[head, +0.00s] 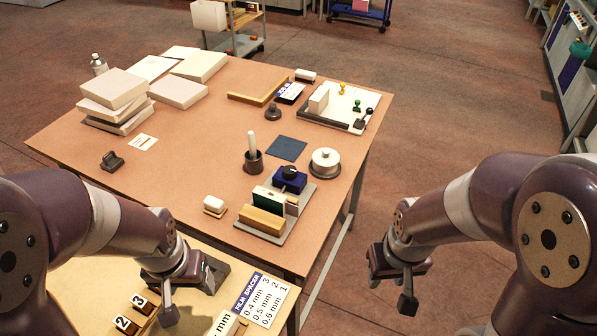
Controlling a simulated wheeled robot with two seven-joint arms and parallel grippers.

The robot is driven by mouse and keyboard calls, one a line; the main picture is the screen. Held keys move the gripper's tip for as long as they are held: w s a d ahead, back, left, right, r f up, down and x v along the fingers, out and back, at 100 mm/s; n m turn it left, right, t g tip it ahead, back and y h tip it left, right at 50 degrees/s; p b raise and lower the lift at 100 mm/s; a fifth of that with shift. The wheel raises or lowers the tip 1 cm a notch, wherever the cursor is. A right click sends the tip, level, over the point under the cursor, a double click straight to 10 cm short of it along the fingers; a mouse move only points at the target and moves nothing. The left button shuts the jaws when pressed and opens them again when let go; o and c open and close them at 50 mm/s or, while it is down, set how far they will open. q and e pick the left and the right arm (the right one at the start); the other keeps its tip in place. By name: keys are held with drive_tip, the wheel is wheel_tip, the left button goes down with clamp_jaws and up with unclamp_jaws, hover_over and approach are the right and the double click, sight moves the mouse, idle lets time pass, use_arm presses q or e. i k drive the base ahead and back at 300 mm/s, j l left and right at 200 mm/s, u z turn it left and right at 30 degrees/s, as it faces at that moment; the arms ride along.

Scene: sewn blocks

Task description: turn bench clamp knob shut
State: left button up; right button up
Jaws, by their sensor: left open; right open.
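The bench clamp stands near the front right of the brown table, on a grey base plate (301,205). It has a blue body (287,184) with a black knob (290,172) on top. In front of the blue body are a dark green piece (272,198) and a wooden block (262,219). I cannot tell how far the clamp is closed. My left gripper (188,297) is open and empty over the front bench, left of and nearer than the clamp. My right gripper (391,284) is open and empty, right of the table and apart from the clamp.
A round white-topped pot (325,162) and a dark cup with a white stick (253,160) stand behind the clamp. A small white block (214,204) lies left of it. The front bench holds a film spacer card (262,299) and numbered blocks (142,302). The table's middle is mostly clear.

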sight(290, 172)
drive_tip(key=i+l+z, duration=0.1)
drive_tip(key=z, duration=0.3)
drive_tip(key=i+l+z, duration=0.1)
drive_tip(key=z, duration=0.25)
drive_tip(key=i+z, duration=0.1)
drive_tip(key=z, duration=0.3)
